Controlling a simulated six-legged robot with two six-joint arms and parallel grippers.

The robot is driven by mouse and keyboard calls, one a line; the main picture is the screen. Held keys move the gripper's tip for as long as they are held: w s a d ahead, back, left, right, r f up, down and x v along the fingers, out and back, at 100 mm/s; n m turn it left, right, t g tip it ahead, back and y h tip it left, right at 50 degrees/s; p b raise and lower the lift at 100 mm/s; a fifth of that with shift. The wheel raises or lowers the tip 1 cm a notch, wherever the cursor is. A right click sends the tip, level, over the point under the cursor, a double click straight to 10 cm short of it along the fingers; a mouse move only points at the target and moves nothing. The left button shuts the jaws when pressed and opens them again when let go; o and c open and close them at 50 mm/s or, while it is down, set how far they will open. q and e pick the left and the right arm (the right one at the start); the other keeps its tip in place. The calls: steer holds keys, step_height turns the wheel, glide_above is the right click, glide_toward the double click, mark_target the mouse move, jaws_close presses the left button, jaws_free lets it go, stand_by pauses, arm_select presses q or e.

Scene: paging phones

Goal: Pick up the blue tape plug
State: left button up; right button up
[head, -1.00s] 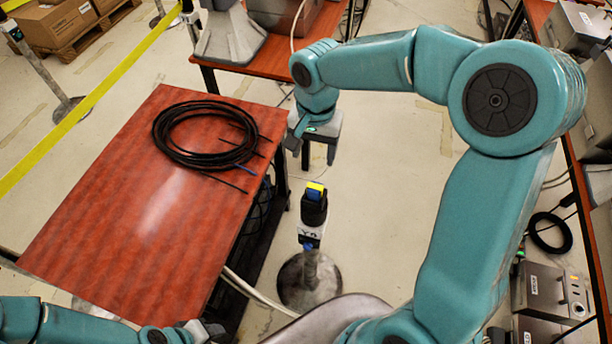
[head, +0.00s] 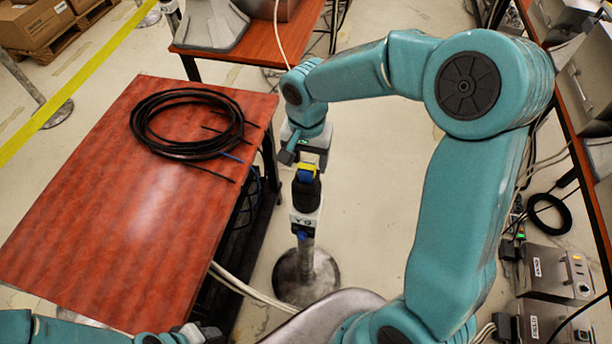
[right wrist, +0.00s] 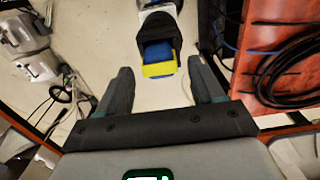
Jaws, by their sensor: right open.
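A black fitting (head: 306,189) stands upright on the labelled post, with a yellow and blue block (head: 307,170) on its top. The fitting also shows in the right wrist view (right wrist: 158,28), with the blue and yellow block (right wrist: 159,60) beyond and roughly between the fingertips. My right gripper (head: 303,158) is open and empty, just above and behind the block. A short blue piece (head: 233,157) lies among the cable ends on the red table. I cannot tell which blue item is the tape plug. My left gripper (head: 200,334) is at the bottom edge, partly cut off.
A black cable coil (head: 185,125) lies on the red table (head: 110,220), left of the post. The post's round base (head: 305,280) stands on the floor. Another table (head: 250,50) is behind. Grey boxes (head: 555,275) stand at right.

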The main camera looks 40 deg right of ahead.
mark_target(307, 167)
step_height(307, 167, down, 3)
steer(key=shift+w+r+b, duration=0.15)
steer(key=shift+b, duration=0.35)
steer(key=shift+f, duration=0.4)
steer(key=shift+s+a+r, duration=0.1)
steer(key=shift+s+r, duration=0.15)
steer(key=shift+s, duration=0.15)
steer(key=shift+w+f, duration=0.1)
steer(key=shift+w, duration=0.05)
steer(key=shift+c, duration=0.3)
steer(key=shift+w, duration=0.15)
steer(key=c, duration=1)
arm_select(q)
step_height(307, 167, down, 2)
steer(key=shift+s, duration=0.15)
